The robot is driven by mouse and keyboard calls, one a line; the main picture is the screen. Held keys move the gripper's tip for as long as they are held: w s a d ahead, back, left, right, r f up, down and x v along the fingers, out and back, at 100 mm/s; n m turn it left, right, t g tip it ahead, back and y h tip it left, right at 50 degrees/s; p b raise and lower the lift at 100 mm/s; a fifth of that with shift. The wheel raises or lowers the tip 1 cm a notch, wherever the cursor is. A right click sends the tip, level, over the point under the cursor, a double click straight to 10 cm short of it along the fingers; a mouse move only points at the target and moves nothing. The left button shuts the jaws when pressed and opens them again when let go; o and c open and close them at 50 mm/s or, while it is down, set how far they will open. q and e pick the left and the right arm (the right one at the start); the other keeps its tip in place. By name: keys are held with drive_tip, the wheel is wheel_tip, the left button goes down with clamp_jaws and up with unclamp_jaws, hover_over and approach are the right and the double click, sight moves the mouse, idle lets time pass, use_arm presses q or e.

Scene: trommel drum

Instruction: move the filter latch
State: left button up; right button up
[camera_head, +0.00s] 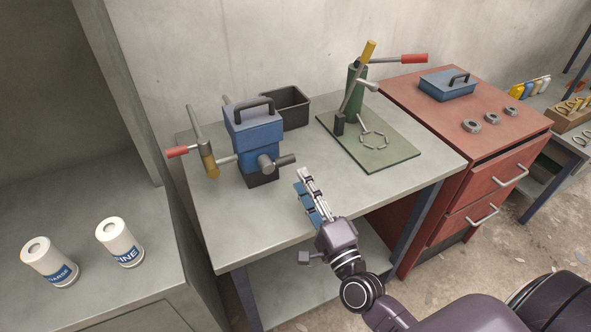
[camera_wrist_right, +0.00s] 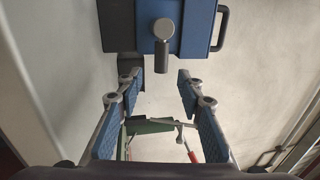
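The blue machine (camera_head: 256,142) with a black carry handle on top stands on the grey workbench. A grey round-ended lever (camera_head: 278,163) sticks out of its right side; which part is the filter latch is not certain. In the right wrist view the lever (camera_wrist_right: 163,45) hangs from the blue body (camera_wrist_right: 197,28), ahead of my fingertips and in line with the gap between them. My right gripper (camera_head: 307,186) is open and empty above the bench, right of the machine; its spread fingers (camera_wrist_right: 160,82) also show in the wrist view. My left gripper is not in view.
A red-and-yellow-handled lever (camera_head: 197,148) stands on the machine's left. A dark bin (camera_head: 288,107) sits behind. A green stand (camera_head: 355,95) on a mat (camera_head: 397,152) is to the right. Two white canisters (camera_head: 119,243) stand on the left counter. The bench front (camera_head: 250,225) is clear.

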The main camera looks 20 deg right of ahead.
drive_tip(key=s, duration=0.3)
drive_tip(key=s+f, duration=0.1)
drive_tip(key=s, duration=0.1)
drive_tip(key=shift+s, duration=0.25)
idle(0.5)
